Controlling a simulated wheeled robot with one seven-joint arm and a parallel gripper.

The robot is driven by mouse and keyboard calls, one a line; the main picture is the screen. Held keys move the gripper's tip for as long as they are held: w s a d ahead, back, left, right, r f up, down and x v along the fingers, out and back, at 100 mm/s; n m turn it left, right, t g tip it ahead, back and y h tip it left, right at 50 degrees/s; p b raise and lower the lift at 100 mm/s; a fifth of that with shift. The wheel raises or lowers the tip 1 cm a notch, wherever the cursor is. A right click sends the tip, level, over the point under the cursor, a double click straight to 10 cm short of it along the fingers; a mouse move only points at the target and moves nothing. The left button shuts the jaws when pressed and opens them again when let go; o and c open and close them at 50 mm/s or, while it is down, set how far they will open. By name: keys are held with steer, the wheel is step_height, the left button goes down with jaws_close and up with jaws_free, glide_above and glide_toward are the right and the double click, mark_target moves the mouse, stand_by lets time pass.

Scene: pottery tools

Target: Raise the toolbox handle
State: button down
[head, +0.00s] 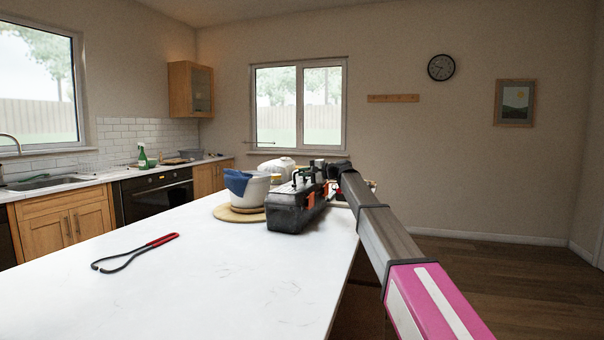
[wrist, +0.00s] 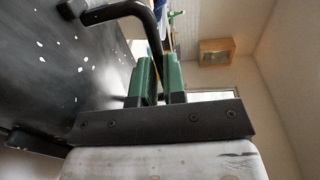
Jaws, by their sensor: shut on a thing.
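The toolbox (head: 287,215) is black with orange latches and stands on the white counter in the head view. Its speckled dark lid (wrist: 60,60) fills the left of the wrist view. The black handle (wrist: 112,12) stands clear of the lid as a bent bar, and its arch (head: 296,174) shows above the box in the head view. My gripper (wrist: 161,72) has green finger pads and is shut on the handle, one pad on each side of the bar. The exact contact is partly hidden. In the head view my arm hides part of the gripper.
A white pot with a blue cloth (head: 248,187) stands on a round wooden board (head: 226,213) left of the toolbox. A red-handled loop tool (head: 135,252) lies at the counter's left. A white bag-like item (head: 276,165) is behind. The front of the counter (head: 220,285) is clear.

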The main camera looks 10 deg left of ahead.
steer(key=shift+d, duration=0.1)
stand_by(0.5)
steer(key=c, duration=1.2)
jaws_free()
steer(key=d, duration=0.3)
steer(key=s+d, duration=0.1)
steer(key=d, duration=0.6)
steer(key=shift+s+d+r, duration=0.2)
steer(key=shift+d, duration=0.15)
steer(key=shift+d, duration=0.1)
